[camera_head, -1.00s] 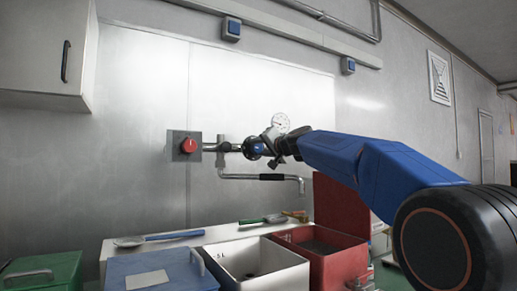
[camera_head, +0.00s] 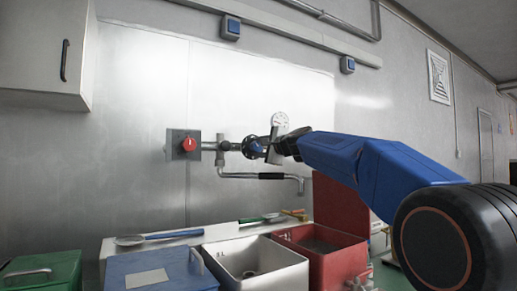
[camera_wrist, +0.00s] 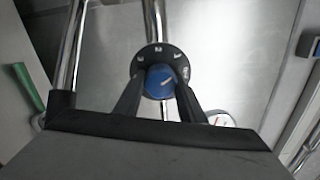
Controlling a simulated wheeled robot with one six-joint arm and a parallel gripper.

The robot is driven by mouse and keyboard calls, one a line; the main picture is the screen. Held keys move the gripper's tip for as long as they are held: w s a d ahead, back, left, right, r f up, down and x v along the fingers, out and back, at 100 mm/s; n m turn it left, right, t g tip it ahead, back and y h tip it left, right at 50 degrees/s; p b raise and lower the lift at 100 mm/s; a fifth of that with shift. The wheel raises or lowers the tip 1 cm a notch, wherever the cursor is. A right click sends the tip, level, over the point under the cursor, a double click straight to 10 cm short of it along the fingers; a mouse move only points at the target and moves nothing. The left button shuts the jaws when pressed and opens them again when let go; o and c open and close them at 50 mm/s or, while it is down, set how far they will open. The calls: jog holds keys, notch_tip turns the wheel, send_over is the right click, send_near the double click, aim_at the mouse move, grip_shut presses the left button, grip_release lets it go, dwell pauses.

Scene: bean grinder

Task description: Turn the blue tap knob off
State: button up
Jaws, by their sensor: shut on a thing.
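The blue tap knob (camera_wrist: 160,80) sits on a round black dial plate (camera_wrist: 157,55) with white marks, in the middle of the wrist view. A white pointer line on the knob slants up to the right. My gripper (camera_wrist: 160,92) has its two dark fingers on either side of the knob and is shut on it. In the head view the knob (camera_head: 256,147) shows on the wall pipe, with my gripper (camera_head: 272,148) reaching it from the right and partly hiding the fittings there.
A red knob (camera_head: 189,144) on a grey plate is left along the pipe. A gauge (camera_head: 280,120) is just above my gripper. A bent spout (camera_head: 240,176) hangs below. A white sink (camera_head: 258,265), a red bin (camera_head: 338,262) and a blue-lidded box (camera_head: 160,270) stand underneath.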

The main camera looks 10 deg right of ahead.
jog(key=m, duration=0.6)
jog(key=shift+f, duration=0.25)
jog(key=shift+m, duration=0.3)
jog(key=o, duration=1)
jog(key=shift+o, duration=0.2)
jog(key=v, duration=1.7)
jog(key=shift+s, duration=0.25)
jog(key=shift+r, duration=0.1)
